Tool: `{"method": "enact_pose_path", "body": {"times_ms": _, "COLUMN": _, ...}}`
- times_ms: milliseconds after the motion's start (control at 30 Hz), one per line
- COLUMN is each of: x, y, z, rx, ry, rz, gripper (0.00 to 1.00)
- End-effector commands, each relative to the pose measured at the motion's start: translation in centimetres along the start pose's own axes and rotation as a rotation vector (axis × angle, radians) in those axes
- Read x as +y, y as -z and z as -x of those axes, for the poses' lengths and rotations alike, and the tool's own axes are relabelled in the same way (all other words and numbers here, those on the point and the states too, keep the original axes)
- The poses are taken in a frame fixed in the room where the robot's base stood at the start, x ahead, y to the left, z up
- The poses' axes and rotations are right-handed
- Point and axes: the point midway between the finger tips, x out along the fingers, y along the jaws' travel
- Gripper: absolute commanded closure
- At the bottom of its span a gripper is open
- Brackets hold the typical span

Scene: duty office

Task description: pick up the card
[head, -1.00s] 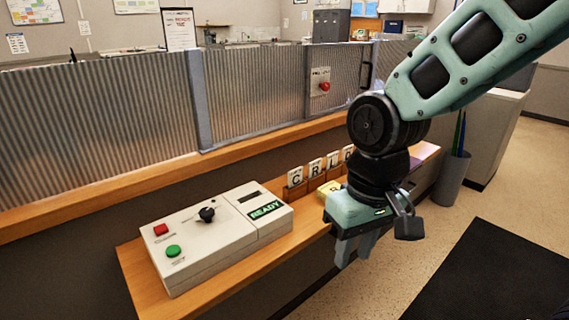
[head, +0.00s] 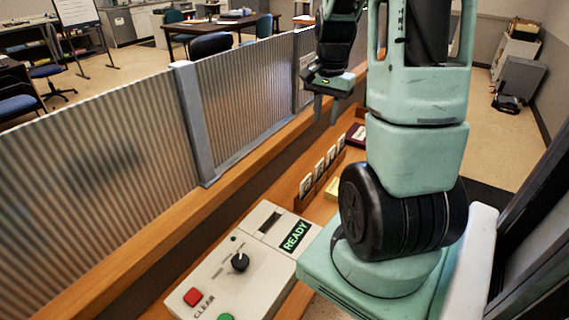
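Several white letter cards (head: 318,172) stand upright in a row of wooden holders on the wooden counter. A small yellow item (head: 333,188) lies in front of them, partly hidden by my arm. A dark red item with a pale patch (head: 357,133) lies farther along the counter. I cannot tell which of these is the task's card. My gripper (head: 326,112) points down beyond the letter cards, close to the metal partition. Its fingers are small and seen at an angle, so the gap between them is unclear. I see nothing held in it.
A control box (head: 222,268) with a READY display, black knob, red button and green button sits on the near counter. A corrugated metal partition (head: 110,165) runs along the left. Desks and chairs stand behind it. Floor is open at the far right.

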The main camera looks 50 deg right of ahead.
Motion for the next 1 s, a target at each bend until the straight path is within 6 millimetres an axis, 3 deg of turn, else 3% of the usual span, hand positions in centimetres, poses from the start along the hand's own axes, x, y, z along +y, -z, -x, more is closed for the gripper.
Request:
{"method": "enact_pose_path", "body": {"times_ms": 167, "x": 0.8, "y": 0.8, "z": -0.8, "rx": -0.002, "ry": -0.006, "rz": -0.037, "gripper": 0.69}}
{"method": "enact_pose_path", "body": {"times_ms": 700, "x": 0.7, "y": 0.6, "z": -10.7, "rx": -0.003, "ry": -0.005, "rz": -0.033, "gripper": 0.69}}
{"method": "enact_pose_path", "body": {"times_ms": 1000, "x": 0.6, "y": 0.6, "z": -12.4, "rx": 0.000, "ry": -0.003, "rz": -0.031, "gripper": 0.69}}
